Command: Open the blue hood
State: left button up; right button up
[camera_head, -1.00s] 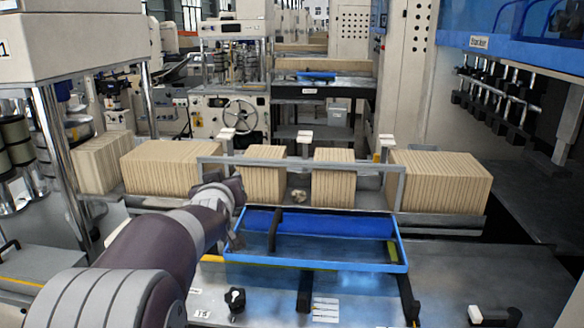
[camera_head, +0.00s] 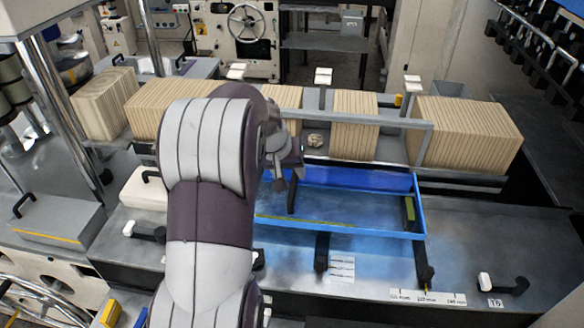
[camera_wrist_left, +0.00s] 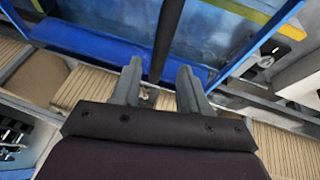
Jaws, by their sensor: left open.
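The blue hood (camera_head: 350,207) is a blue-framed transparent cover lying over the metal table in front of the stacks. A dark bar handle runs across it near its left end. In the head view my left gripper (camera_head: 288,180) is at the hood's back left part, close to this bar. In the left wrist view the blue hood (camera_wrist_left: 215,32) fills the top, and the dark bar handle (camera_wrist_left: 166,45) passes between the two fingers of my left gripper (camera_wrist_left: 160,85). The fingers are apart; contact with the bar cannot be told. My right gripper is not in view.
Brown stacks (camera_head: 355,125) stand in a row behind the hood, along a grey rail (camera_head: 400,122). Black knobs (camera_head: 505,286) sit on the table front. Bare metal table (camera_head: 470,235) lies right of the hood. A grey box (camera_head: 55,225) stands at left.

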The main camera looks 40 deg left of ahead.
pick_arm(q)
jog(key=shift+w+d+f, duration=0.1)
jog(key=shift+w+f, duration=0.15)
jog(key=shift+f, duration=0.2)
jog(key=shift+s+d+f, duration=0.1)
jog(key=shift+d+f, duration=0.1)
jog(key=shift+f, duration=0.1)
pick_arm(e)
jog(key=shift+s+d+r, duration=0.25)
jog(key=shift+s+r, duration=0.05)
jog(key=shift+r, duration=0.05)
pick_arm(q)
jog(key=shift+a+f, duration=0.1)
jog(key=shift+a, duration=0.05)
jog(key=c, duration=0.3)
grip_shut()
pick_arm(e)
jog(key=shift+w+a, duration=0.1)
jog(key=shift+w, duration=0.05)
pick_arm(q)
jog(key=shift+w, duration=0.2)
